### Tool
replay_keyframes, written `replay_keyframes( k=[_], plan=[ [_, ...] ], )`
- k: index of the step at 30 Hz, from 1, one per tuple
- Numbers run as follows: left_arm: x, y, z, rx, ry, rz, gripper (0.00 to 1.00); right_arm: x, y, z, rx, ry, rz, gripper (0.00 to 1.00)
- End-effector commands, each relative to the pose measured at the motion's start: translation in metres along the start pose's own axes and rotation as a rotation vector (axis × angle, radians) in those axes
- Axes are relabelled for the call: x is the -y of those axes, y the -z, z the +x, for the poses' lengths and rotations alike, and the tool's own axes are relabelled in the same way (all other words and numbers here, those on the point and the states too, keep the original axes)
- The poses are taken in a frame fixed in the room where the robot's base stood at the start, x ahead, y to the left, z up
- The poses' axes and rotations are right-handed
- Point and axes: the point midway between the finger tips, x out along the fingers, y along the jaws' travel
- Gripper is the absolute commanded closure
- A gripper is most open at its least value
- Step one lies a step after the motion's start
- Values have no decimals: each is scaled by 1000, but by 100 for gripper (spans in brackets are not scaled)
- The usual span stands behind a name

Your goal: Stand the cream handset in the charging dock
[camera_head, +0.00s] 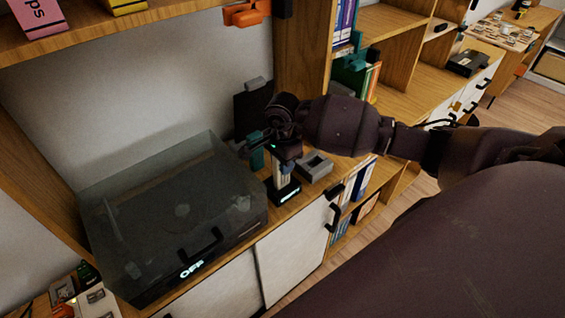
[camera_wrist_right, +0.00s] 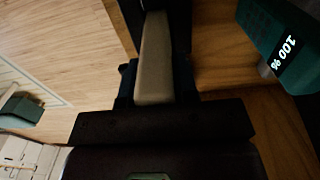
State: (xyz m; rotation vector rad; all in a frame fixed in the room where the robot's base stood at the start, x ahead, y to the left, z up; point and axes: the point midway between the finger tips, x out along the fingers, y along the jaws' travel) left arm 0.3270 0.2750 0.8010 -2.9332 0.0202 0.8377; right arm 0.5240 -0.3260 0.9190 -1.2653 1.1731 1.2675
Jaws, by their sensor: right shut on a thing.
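The cream handset (camera_head: 282,173) is upright under my right gripper (camera_head: 285,155) in the head view. My right gripper is shut on its upper part. In the right wrist view the handset (camera_wrist_right: 155,60) runs between the dark fingers (camera_wrist_right: 155,85). A black dock (camera_head: 285,193) with a lit white label stands near the cabinet's front edge, directly below the handset. The handset's lower end meets the dock in the picture; I cannot tell whether it is fully seated. My left gripper is not in view.
A teal device (camera_head: 257,157) stands just left of the gripper; its "100 %" display shows in the wrist view (camera_wrist_right: 285,48). A grey open holder (camera_head: 316,167) is close on the right. A clear-lidded turntable box (camera_head: 170,215) marked OFF fills the left of the cabinet top.

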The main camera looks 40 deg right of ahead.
Motion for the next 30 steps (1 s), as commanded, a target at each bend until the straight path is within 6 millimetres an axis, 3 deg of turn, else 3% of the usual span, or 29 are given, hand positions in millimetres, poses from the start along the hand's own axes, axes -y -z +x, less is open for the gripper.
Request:
replay_keyframes(
  k=[12,13,17,30],
  plan=[
    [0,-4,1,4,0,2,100,0,0,6,0,1,-1,98],
    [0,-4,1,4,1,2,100,0,0,6,0,1,-1,70],
    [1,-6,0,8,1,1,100,0,0,5,0,1,-1,50],
    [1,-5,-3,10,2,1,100,1,0,-4,-1,4,-1,47]
  ],
)
